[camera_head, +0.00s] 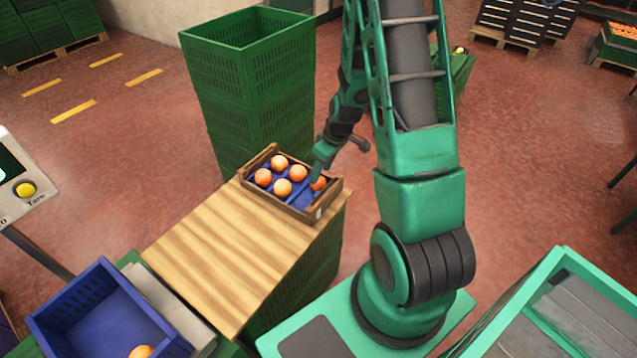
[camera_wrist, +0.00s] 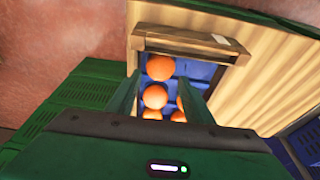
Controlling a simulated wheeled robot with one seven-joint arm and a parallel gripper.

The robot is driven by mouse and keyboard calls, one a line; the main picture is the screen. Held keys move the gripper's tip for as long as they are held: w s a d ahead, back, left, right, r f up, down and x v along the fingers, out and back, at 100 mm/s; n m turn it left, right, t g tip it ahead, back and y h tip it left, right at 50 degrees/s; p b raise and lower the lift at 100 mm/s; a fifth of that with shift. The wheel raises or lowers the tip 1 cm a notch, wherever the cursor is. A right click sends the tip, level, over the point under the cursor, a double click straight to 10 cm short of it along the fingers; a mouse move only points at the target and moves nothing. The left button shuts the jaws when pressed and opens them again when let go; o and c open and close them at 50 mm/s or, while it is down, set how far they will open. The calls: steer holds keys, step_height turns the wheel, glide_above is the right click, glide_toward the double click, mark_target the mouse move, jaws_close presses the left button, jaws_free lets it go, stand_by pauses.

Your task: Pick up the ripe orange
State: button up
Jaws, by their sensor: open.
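Several oranges lie in a wooden tray (camera_head: 330,199) with a blue divided insert. In the head view they are a far orange (camera_head: 280,163), a left one (camera_head: 263,177), a middle one (camera_head: 298,173), a paler near one (camera_head: 283,187) and a right one (camera_head: 318,183) partly hidden by my gripper. I cannot tell for certain which is the ripe orange. My gripper (camera_head: 321,160) is open and empty above the tray's right side.
The tray stands at the far end of a wooden tabletop (camera_head: 215,260). Tall stacked green crates (camera_head: 245,75) rise just behind it. A blue bin (camera_head: 105,315) holding an orange (camera_head: 141,352) is at lower left. The near tabletop is clear.

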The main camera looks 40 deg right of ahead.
mark_target(318, 184)
steer(key=shift+x, duration=2.55)
steer(key=shift+s, duration=0.1)
steer(key=c, duration=0.7)
